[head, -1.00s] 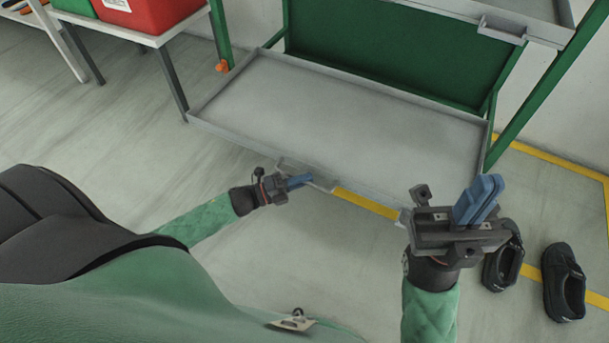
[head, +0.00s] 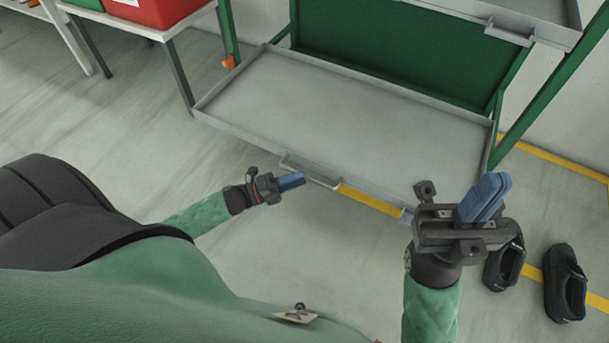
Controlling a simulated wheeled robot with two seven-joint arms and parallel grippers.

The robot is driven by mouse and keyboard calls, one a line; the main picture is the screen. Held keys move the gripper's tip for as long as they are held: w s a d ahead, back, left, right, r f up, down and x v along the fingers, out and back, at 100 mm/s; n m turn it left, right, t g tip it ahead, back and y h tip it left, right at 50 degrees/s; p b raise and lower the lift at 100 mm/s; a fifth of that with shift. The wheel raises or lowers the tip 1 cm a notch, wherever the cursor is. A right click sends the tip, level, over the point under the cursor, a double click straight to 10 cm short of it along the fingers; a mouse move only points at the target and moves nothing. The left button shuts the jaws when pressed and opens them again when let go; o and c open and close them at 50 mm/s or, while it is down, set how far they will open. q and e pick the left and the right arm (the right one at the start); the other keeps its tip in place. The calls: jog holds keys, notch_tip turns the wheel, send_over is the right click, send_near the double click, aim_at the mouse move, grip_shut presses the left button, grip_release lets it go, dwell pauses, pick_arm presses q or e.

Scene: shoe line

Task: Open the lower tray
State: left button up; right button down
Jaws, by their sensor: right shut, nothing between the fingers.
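The lower tray (head: 340,115) is a shallow, empty grey tray pulled well out from the green frame. Its grey handle (head: 318,178) is on the front edge. My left gripper (head: 291,182) is just in front of the handle at its left end, with a small apparent gap. Its blue fingers are seen from the side, so I cannot tell whether they are apart. My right gripper (head: 484,197) is shut and empty, fingers up, near the tray's front right corner.
The upper tray (head: 545,15) with its handle is at the top right. Green posts (head: 560,90) flank the lower tray. Black shoes (head: 565,283) stand on the floor at right. A table with a red bin (head: 155,10) is at upper left.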

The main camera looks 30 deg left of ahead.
pick_arm(q)
jog(key=shift+p+v, duration=0.4)
jog(key=shift+v, duration=1.8)
